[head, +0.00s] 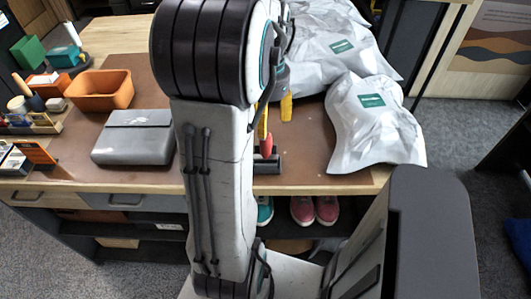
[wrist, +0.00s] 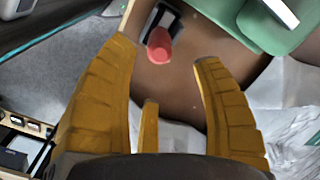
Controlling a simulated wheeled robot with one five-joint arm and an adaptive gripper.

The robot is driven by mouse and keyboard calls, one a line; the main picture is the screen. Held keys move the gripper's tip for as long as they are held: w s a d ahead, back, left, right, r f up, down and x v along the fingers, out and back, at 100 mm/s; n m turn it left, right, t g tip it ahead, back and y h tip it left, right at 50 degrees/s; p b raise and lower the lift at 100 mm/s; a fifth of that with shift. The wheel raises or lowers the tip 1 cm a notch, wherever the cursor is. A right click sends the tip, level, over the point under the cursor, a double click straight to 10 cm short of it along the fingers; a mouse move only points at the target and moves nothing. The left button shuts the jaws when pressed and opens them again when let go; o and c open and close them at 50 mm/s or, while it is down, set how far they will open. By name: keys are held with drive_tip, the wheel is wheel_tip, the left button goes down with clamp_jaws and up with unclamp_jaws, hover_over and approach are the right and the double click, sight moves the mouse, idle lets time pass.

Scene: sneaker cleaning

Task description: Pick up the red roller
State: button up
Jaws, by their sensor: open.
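The red roller shows its red handle (head: 266,145) and dark head (head: 267,165) near the front edge of the brown-topped table, partly hidden by my arm in the head view. In the wrist view, the red handle (wrist: 159,46) points toward my gripper, with the dark and pale head beyond it. My gripper (wrist: 166,58) is open and empty, its yellow fingers spread to either side of the handle's near end. In the head view, my yellow fingers (head: 275,114) show just behind and above the roller, partly hidden by my arm. I cannot tell whether they touch it.
White bags (head: 375,125) lie right of the roller. Left of my arm are a grey box (head: 136,137), an orange bin (head: 100,90) and a small wooden tray (head: 30,124) holding brushes. Pink shoes (head: 314,210) sit on the shelf below the tabletop (head: 300,180).

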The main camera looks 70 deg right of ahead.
sight(266, 138)
drive_tip(key=shift+w+a+f, duration=0.1)
drive_tip(key=shift+f, duration=1.55)
drive_tip(key=shift+w+a+f, duration=0.1)
drive_tip(key=shift+f, duration=1.5)
clamp_jaws()
drive_tip(key=shift+r, duration=0.15)
